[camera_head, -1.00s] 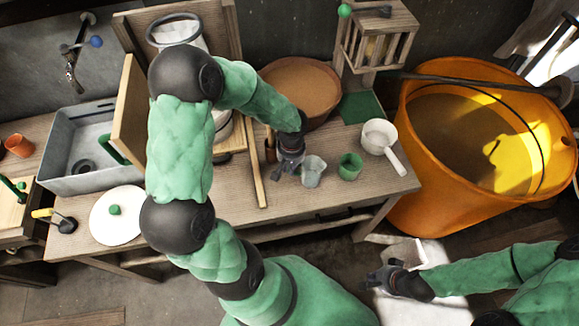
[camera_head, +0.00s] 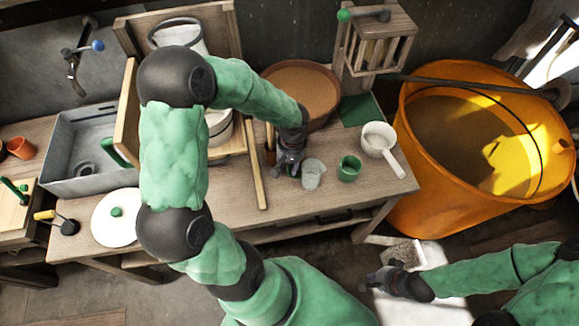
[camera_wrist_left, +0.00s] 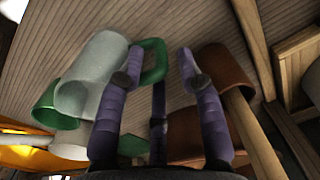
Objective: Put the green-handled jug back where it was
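The pale, translucent grey jug (camera_head: 313,175) appears to stand on the wooden bench. It also shows in the left wrist view (camera_wrist_left: 92,75), where its green handle (camera_wrist_left: 157,60) points toward my left gripper. My left gripper (camera_head: 289,168) is low over the bench, just left of the jug. In the left wrist view its fingers (camera_wrist_left: 160,62) are apart with the handle between them, and a gap shows between the handle and the right finger. My right gripper (camera_head: 380,278) is away from the bench at the lower right; its fingers are too small to judge.
A green cup (camera_head: 348,168) and a white long-handled pan (camera_head: 379,136) stand right of the jug. A brown cup (camera_wrist_left: 222,75) with a wooden stick is close beside my left gripper. A wide brown bowl (camera_head: 301,88) is behind. The front right of the bench is clear.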

